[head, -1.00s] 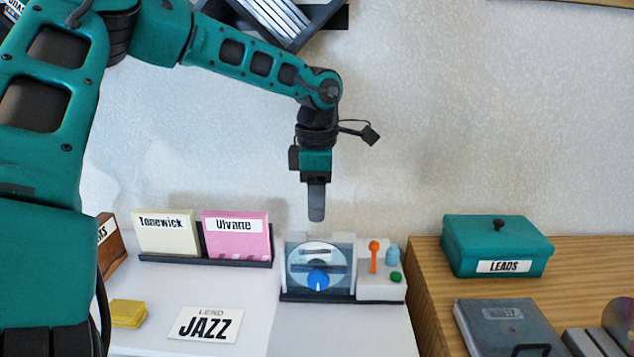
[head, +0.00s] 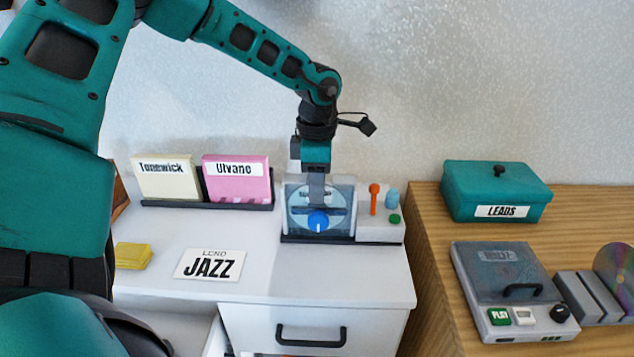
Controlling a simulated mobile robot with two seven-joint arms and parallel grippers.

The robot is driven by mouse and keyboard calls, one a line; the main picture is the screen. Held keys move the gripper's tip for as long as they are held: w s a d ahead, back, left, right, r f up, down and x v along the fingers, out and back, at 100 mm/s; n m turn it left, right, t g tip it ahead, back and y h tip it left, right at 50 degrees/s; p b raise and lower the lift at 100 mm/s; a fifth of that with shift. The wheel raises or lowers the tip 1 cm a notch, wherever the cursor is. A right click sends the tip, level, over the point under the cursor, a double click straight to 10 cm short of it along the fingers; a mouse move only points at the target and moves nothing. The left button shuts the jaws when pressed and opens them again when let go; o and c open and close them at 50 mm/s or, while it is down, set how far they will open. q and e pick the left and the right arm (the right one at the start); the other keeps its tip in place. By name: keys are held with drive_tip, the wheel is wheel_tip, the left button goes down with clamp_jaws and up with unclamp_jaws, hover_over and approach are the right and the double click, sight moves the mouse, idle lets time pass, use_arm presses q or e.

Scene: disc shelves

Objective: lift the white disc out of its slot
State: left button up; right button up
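A pale, whitish disc (head: 298,213) stands upright in a grey slotted holder (head: 346,222) on the white cabinet, with a blue knob (head: 318,221) low at its front. My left gripper (head: 316,197) points straight down over the holder, its finger overlapping the disc's upper middle. The fingers show edge-on as one grey strip, so I cannot tell whether they are open or shut, or whether they touch the disc. The gripper hides part of the disc's top. My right gripper is not in view.
A block with orange, blue and green pegs (head: 380,228) adjoins the holder's right side. Labelled cream (head: 165,182) and pink (head: 237,184) sleeves stand left. A JAZZ card (head: 209,264) lies in front. A teal LEADS box (head: 496,190) and a disc player (head: 505,277) stand right.

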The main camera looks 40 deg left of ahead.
use_arm(q)
clamp_jaws()
drive_tip(key=shift+r, duration=0.1)
wheel_tip(320, 180, up, 13)
drive_tip(key=p, duration=0.5)
drive_tip(key=shift+r+p, duration=0.2)
drive_tip(key=shift+p, duration=0.2)
idle(1.0)
